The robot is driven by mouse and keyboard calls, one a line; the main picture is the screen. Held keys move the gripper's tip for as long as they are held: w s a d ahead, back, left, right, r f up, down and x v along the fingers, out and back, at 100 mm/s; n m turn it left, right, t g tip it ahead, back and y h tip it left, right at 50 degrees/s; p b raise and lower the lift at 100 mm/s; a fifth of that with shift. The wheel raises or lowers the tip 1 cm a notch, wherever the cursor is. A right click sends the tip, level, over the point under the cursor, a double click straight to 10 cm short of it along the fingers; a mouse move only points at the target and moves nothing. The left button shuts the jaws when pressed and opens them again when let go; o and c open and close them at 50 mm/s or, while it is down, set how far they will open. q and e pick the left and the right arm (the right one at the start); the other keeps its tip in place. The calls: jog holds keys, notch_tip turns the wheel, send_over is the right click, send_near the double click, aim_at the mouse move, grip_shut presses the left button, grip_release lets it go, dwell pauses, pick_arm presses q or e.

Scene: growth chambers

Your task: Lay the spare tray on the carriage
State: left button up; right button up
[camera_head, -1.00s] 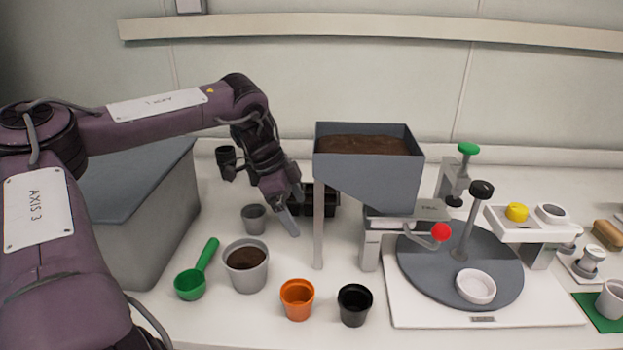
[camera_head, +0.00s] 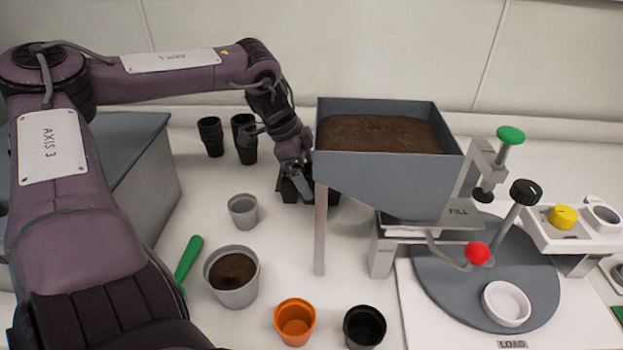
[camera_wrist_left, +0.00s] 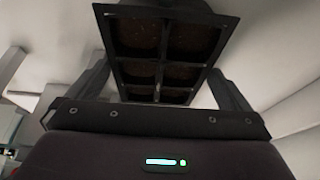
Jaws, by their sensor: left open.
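The black cell tray (camera_head: 321,196), which I take to be the spare tray, is on the white bench behind the hopper, partly hidden by my gripper and the hopper. My left gripper (camera_head: 291,184) is over its left part, pointing down. In the left wrist view the tray (camera_wrist_left: 158,55) shows several square cells with dark brown contents. It lies between the two spread fingers of the open gripper (camera_wrist_left: 158,68); I cannot tell whether they touch it. I cannot make out for sure which part is the carriage. My right gripper is out of view.
The soil hopper (camera_head: 385,175) stands just right of my gripper. Two black pots (camera_head: 211,137) stand behind. A grey pot (camera_head: 243,211), soil pot (camera_head: 231,279) and orange pot (camera_head: 295,322) stand in front.

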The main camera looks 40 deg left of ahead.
pick_arm(q)
jog(key=shift+w+d+f, duration=0.15)
jog(key=shift+d+f, duration=0.05)
jog(key=shift+f, duration=0.45)
jog(key=shift+w+d+f, duration=0.2)
jog(key=shift+d+f, duration=0.05)
jog(key=shift+f, duration=0.3)
jog(key=shift+c, duration=1.4)
jog(key=shift+r, duration=0.1)
jog(key=c, duration=0.6)
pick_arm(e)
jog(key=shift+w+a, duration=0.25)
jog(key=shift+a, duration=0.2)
pick_arm(q)
jog(key=shift+r, duration=0.1)
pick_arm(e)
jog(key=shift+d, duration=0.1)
